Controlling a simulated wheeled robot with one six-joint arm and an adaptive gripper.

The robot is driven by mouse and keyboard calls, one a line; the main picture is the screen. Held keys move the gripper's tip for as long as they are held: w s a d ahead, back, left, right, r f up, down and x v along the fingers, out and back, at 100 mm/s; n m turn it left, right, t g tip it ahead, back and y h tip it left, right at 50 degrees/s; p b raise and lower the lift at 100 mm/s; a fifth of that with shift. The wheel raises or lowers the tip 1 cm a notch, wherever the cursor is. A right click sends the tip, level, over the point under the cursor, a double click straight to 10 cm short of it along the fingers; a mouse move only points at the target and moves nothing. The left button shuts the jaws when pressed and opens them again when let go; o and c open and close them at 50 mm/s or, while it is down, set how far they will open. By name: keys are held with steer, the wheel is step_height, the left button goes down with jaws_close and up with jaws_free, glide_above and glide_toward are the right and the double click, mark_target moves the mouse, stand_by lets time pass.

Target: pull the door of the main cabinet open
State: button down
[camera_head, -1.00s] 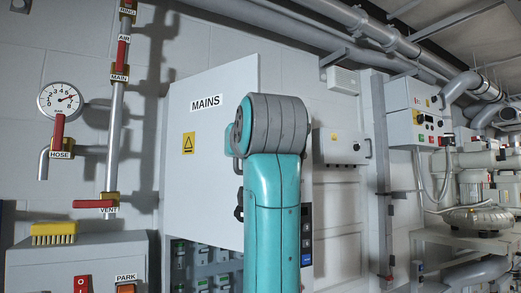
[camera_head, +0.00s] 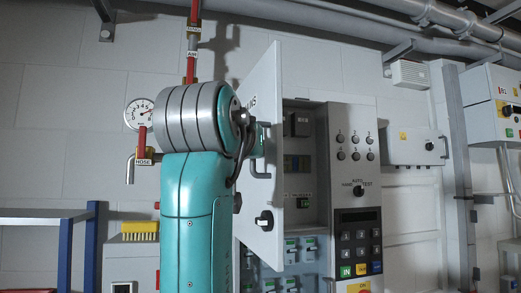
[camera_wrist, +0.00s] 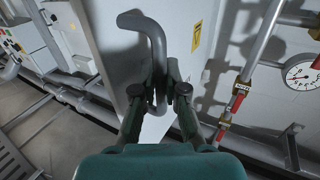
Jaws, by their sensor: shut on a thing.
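The main cabinet's pale door (camera_head: 267,95), marked MAINS, stands swung open in the head view, seen nearly edge-on. The cabinet's inside (camera_head: 300,150) with dark switchgear shows to the right of it. A grey bent bar handle (camera_wrist: 157,45) is on the door's face in the wrist view. My gripper (camera_wrist: 159,95) has its two dark fingers on either side of this bar, shut on it. In the head view my teal arm hides most of the gripper. A black latch knob (camera_head: 264,220) sits lower on the door.
A control panel (camera_head: 357,190) with knobs and a keypad is right of the opening. Red-handled pipe valves and a gauge (camera_head: 139,113) are on the left wall. A blue-legged table (camera_head: 65,245) and a yellow brush (camera_head: 140,230) are at lower left.

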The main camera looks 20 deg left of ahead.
steer(key=shift+r, duration=0.1)
steer(key=c, duration=1.2)
jaws_free()
steer(key=s, duration=1.2)
steer(key=shift+d, duration=0.25)
